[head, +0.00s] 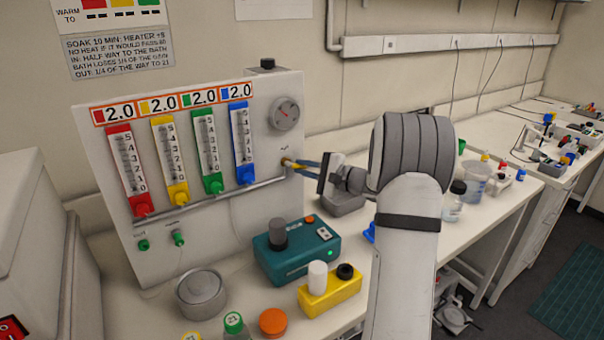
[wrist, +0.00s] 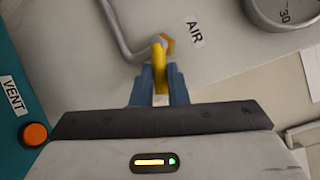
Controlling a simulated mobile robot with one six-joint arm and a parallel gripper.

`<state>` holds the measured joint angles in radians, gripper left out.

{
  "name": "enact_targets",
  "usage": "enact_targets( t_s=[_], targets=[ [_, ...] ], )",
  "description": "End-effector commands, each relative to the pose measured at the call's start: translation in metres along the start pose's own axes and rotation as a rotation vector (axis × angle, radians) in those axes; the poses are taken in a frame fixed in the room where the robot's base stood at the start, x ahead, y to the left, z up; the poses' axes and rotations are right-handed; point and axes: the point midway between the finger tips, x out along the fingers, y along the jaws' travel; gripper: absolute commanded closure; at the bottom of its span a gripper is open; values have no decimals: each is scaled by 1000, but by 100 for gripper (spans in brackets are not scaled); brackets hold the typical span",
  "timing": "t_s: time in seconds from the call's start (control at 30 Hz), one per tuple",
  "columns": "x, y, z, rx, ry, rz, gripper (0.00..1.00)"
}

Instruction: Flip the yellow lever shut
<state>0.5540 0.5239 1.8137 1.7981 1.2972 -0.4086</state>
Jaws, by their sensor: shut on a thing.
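The yellow lever (wrist: 159,66) sits at a brass fitting (wrist: 168,45) beside the AIR label, at the end of a grey pipe. In the wrist view it runs from the fitting down between the two blue fingers of my gripper (wrist: 160,88), which are shut on it. In the head view my gripper (head: 305,166) reaches in from the right to the right edge of the white gauge panel (head: 262,205). There the lever is small and mostly hidden by the fingers, so its exact angle is hard to tell.
Four coloured flow tubes stand on the panel, left of my gripper. A round dial (head: 286,113) is above it. A teal device (head: 296,250), a yellow block (head: 330,291) and a metal pot (head: 202,293) stand on the bench below. Bottles (head: 455,200) stand right of my arm.

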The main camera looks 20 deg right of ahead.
Motion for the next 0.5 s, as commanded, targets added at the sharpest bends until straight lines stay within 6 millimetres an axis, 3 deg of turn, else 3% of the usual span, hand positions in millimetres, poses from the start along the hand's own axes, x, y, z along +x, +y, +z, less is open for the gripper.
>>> enact_targets(
  t_s=[0.5],
  targets=[
    [0, -8, 3, -298, 63, 137, 100]
  ],
)
